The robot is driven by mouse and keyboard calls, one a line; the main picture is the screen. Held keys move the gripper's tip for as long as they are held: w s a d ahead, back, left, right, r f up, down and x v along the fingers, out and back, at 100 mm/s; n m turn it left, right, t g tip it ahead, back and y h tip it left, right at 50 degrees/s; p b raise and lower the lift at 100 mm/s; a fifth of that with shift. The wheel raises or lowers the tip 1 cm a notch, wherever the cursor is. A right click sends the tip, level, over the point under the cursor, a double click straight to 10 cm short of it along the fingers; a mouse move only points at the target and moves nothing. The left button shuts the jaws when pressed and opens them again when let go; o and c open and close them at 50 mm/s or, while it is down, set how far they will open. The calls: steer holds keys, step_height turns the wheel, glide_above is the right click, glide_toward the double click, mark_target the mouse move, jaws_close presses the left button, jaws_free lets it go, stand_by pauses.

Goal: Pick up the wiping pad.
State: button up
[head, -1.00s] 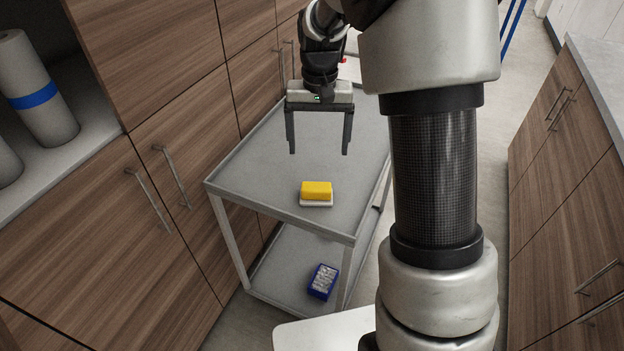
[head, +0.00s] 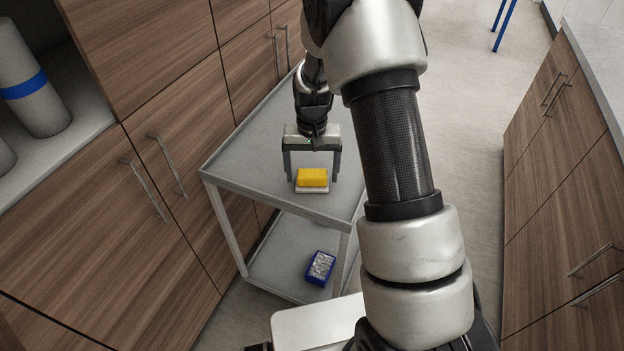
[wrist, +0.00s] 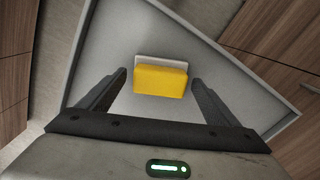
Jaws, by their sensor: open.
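The wiping pad (head: 312,177) is a yellow block on a thin white base, lying on the grey top shelf of a cart (head: 245,165). In the wrist view the pad (wrist: 161,79) lies ahead, between the lines of the two fingers, with the white strip along its far side. My gripper (head: 312,180) is open and empty, pointing down around the pad's position. In the wrist view the fingertips of my gripper (wrist: 158,77) stand to the left and right of the pad, with a gap on each side. I cannot tell the exact height of the fingertips.
A blue box with pale contents (head: 320,268) sits on the cart's lower shelf (head: 275,268). Wooden cabinets (head: 150,100) with bar handles stand close on the left, and others (head: 570,150) on the right. The cart top around the pad is clear, with a raised rim.

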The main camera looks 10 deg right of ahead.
steer(key=shift+f, duration=0.4)
steer(key=shift+c, duration=0.4)
steer(key=shift+r, duration=0.1)
steer(key=c, duration=1)
